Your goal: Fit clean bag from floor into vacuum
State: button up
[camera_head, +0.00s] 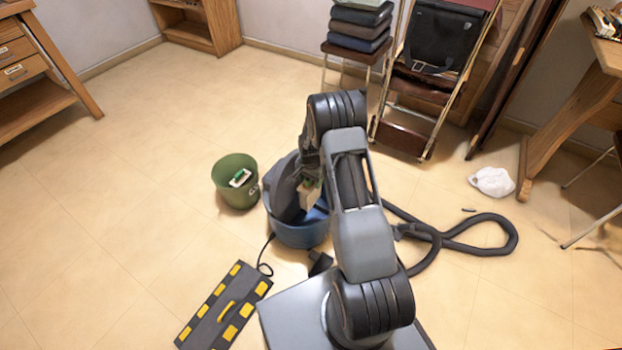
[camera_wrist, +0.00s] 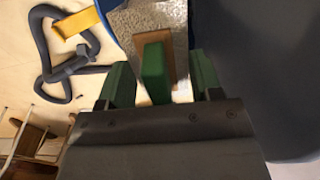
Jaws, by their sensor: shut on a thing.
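The vacuum is an open blue tub (camera_head: 298,236) with a dark grey lid (camera_head: 283,190) tilted up at its left. The lid also fills the right of the wrist view (camera_wrist: 270,70). My gripper (camera_wrist: 162,82) is shut on the green tab of a bag (camera_wrist: 153,70). The bag has a brown collar plate and a pale, speckled body. In the head view the beige bag (camera_head: 306,196) shows over the tub opening, partly hidden by my arm. I cannot tell whether it touches the tub's inside. A blue rim and yellow latch (camera_wrist: 77,22) lie beside it.
A green bucket (camera_head: 236,190) left of the tub holds a pale thing with a green part. The hose (camera_head: 470,250) curls right; a crumpled white bag (camera_head: 492,181) lies beyond. Floor at left is clear.

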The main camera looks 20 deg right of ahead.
jog(key=shift+f+b, duration=4.9)
jog(key=shift+f, duration=1.9)
